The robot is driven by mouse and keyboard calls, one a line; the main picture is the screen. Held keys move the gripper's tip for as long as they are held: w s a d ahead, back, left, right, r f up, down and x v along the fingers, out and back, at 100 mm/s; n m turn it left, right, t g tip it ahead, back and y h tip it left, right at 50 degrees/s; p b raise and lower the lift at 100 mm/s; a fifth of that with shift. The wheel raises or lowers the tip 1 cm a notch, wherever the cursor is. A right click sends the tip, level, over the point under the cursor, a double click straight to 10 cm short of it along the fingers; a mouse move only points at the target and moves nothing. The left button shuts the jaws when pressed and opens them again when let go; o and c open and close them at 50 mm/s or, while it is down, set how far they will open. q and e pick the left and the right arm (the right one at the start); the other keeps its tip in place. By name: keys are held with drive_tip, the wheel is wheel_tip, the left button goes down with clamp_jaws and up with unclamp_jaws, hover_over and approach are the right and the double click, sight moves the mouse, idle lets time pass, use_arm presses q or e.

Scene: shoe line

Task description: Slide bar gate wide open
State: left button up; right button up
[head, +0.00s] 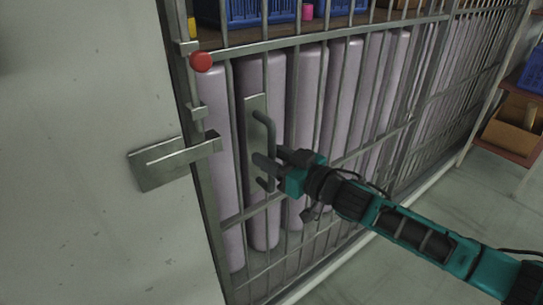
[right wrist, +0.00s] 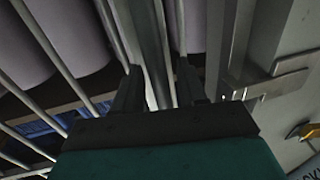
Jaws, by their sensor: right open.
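The bar gate (head: 335,110) is a grey metal frame with upright bars, standing across the opening beside the wall. Its left edge is next to the wall. A dark D-shaped handle (head: 271,130) sits on a grey plate (head: 254,105) near that edge. My right gripper (head: 270,163) is at the lower part of the handle, its jaws open. In the right wrist view the two dark fingers (right wrist: 158,88) stand apart with a dark upright bar, seemingly the handle, between them. Contact cannot be told. My left gripper is not in view.
A metal latch plate (head: 157,172) with an arm is on the wall (head: 80,120). Pale lilac rolls (head: 308,90) and blue crates (head: 247,10) stand behind the bars. A shelf with boxes (head: 515,130) is at right; floor before it is clear.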

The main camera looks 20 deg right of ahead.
clamp_jaws()
idle(0.3)
idle(0.3)
